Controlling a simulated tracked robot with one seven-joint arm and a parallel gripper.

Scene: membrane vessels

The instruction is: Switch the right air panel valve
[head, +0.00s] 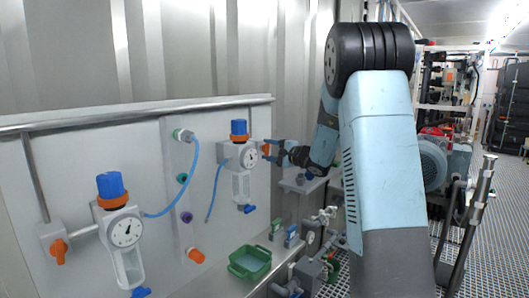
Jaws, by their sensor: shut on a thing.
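The air panel (90,190) is a pale board on the left wall with two regulator units. The right unit has a blue knob (239,130), a round gauge (251,158) and a clear bowl (241,186). The right valve's small orange handle (266,148) sits just right of this unit. My gripper (270,151) reaches in from the right and is shut on this handle; its fingers partly hide it. The handle's exact angle is hard to tell. The left valve's orange handle (60,251) points down beside the left regulator with its gauge (126,231).
A metal rail (140,116) runs along the panel's top. Blue hoses (182,190) loop between fittings. A green tray (250,262) sits below the panel. Pipes and valves (312,245) crowd the space under my arm. A motor (432,160) and grated floor lie right.

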